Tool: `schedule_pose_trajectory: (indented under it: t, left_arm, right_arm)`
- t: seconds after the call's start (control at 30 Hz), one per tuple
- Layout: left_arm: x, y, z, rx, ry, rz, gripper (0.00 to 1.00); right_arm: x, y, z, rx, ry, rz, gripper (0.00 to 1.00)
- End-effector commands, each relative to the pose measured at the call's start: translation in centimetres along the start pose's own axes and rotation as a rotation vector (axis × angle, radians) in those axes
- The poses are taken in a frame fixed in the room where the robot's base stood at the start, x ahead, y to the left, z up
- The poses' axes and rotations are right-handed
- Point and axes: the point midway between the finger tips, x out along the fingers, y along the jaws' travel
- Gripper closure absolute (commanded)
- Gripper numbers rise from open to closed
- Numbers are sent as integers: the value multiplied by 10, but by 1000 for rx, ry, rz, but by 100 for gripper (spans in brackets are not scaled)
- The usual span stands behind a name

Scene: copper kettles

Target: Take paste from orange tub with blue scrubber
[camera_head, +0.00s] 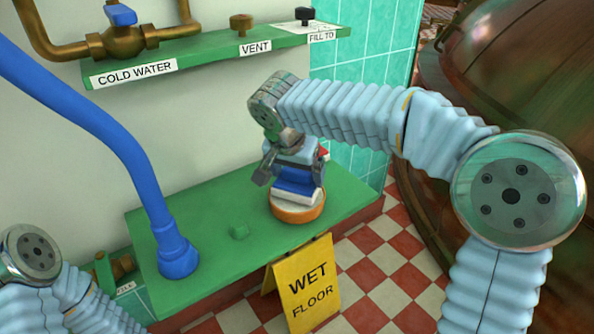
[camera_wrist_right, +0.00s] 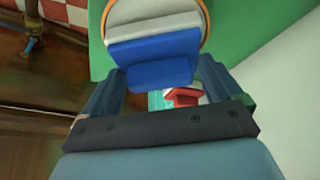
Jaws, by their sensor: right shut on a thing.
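The orange tub (camera_head: 299,215) stands on the green shelf, and its orange rim (camera_wrist_right: 205,28) shows at the top of the right wrist view. The blue scrubber (camera_head: 292,184), with a pale lower part, is right over the tub's mouth; it also shows in the right wrist view (camera_wrist_right: 152,66). My right gripper (camera_head: 287,160) is above the tub, shut on the scrubber, with a finger at each side of it (camera_wrist_right: 157,84). I cannot tell whether the scrubber touches the paste. My left arm shows at the lower left, but its gripper is out of view.
A blue hose (camera_head: 110,130) comes down to the green shelf (camera_head: 210,262) left of the tub. A yellow wet floor sign (camera_head: 307,288) stands in front. A red-topped thing (camera_wrist_right: 184,95) is partly hidden behind the scrubber. A copper kettle (camera_head: 510,75) is at right.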

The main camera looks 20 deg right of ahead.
Motion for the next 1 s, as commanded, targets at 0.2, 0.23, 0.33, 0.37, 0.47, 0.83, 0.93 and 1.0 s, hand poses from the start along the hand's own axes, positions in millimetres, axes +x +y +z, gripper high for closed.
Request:
schedule_pose_trajectory:
  t: [0.2, 0.23, 0.33, 0.37, 0.47, 0.83, 0.93, 1.0]
  left_arm:
    - [3, -1, 0, 0, 0, 0, 57]
    - [3, -1, 0, 0, 0, 0, 57]
    - [4, -2, 0, 0, 0, 0, 57]
    - [4, -2, 0, 0, 0, 0, 57]
    - [5, -2, 0, 0, 0, 0, 57]
    - [6, -2, 0, 0, 0, 0, 57]
    - [7, -2, 0, 0, 0, 0, 57]
    - [7, -2, 0, 0, 0, 0, 57]
  right_arm:
    - [3, 0, 1, 0, 0, 0, 31]
    - [3, 0, 1, 0, 0, 0, 31]
    - [4, 0, 2, 0, 0, 0, 31]
    - [5, 0, 2, 0, 0, 0, 31]
    - [6, 0, 2, 0, 0, 0, 31]
    - [7, 0, 3, 0, 0, 0, 31]
    - [8, 0, 3, 0, 0, 0, 31]
    - [8, 0, 3, 0, 0, 0, 31]
